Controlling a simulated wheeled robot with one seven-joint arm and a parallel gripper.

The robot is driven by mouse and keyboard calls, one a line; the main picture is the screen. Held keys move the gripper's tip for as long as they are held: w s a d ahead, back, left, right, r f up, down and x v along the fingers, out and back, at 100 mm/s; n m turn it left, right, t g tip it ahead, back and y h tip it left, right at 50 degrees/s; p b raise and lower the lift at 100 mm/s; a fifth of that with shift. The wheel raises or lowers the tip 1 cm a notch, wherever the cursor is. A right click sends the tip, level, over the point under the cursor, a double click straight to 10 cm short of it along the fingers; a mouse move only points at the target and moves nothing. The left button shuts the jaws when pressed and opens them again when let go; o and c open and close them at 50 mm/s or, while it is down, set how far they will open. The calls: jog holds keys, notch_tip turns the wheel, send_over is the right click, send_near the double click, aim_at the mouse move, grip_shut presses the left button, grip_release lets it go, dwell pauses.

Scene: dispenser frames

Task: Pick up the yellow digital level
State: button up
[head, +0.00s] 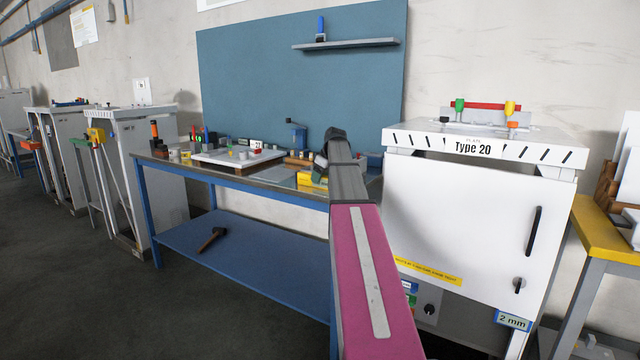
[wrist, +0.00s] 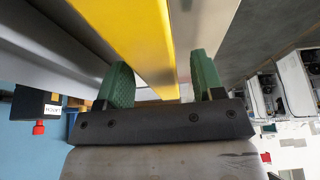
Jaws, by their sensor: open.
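The yellow digital level (head: 312,180) lies near the front edge of the blue workbench, just left of my arm in the head view. In the wrist view the level (wrist: 138,38) is a long yellow bar running from the top left down toward the gap between my fingers. My gripper (wrist: 163,82) is open, with its two green fingers apart. The level's near end appears between or just beyond the fingertips; I cannot tell whether they touch it. In the head view my arm hides most of the gripper.
The workbench (head: 262,190) also holds a white board (head: 238,160) with small parts, and a small blue vise (head: 298,135). A hammer (head: 212,239) lies on the lower shelf. A white cabinet (head: 465,225) stands close to the right of my arm.

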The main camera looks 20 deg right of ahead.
jog(key=shift+x, duration=1.05)
grip_shut()
jog(key=shift+r, duration=0.1)
